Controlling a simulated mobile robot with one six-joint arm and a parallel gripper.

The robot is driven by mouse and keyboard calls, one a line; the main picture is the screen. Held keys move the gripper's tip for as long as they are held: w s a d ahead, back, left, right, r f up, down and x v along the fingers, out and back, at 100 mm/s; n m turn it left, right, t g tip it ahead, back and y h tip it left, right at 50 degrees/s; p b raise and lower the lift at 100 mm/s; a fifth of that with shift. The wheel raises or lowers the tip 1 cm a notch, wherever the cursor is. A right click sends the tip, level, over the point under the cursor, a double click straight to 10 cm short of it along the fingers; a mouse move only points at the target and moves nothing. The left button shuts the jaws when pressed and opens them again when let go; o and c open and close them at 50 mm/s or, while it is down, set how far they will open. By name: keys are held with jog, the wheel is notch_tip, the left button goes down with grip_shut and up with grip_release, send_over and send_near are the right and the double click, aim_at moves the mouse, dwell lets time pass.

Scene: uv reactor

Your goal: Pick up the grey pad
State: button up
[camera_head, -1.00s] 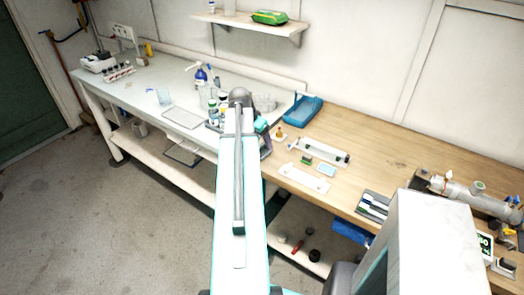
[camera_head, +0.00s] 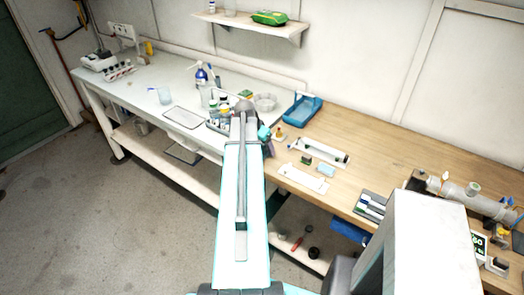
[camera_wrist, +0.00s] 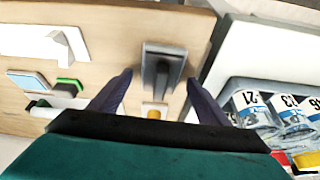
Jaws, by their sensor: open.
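My gripper (camera_wrist: 160,78) is open in the wrist view, its two dark purple fingers apart with nothing held between them. Ahead of and between the fingertips, a dark grey item (camera_wrist: 163,58) with a raised grey part lies on the wooden bench. I cannot tell for sure that it is the grey pad. In the head view my arm hides that spot. To its left in the wrist view are a pale blue pad (camera_wrist: 30,82) and a small green-edged block (camera_wrist: 67,87). They also show in the head view as a blue pad (camera_head: 326,171) and a green block (camera_head: 307,160).
A tray of labelled items (camera_wrist: 275,95) stands on the white bench at right in the wrist view. A small orange bottle (camera_head: 280,134), a white plate (camera_head: 303,178) and a blue carrier (camera_head: 303,108) are nearby. A metal cylinder apparatus (camera_head: 465,193) stands farther right.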

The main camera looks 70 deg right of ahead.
jog(key=shift+c, duration=0.2)
jog(key=c, duration=1.1)
jog(key=shift+r, duration=0.25)
jog(key=shift+r+b, duration=1.05)
jog(key=shift+r, duration=0.25)
jog(key=shift+a+r, duration=0.15)
jog(key=shift+a, duration=0.1)
jog(key=s+a+b, duration=0.1)
jog(key=a+b, duration=0.4)
jog(key=a, duration=0.5)
jog(key=shift+s+a+r, duration=0.15)
jog(key=shift+s+r, duration=0.1)
jog(key=shift+r, duration=0.15)
jog(key=shift+b, duration=0.65)
jog(key=a+b, duration=0.1)
jog(key=b, duration=0.2)
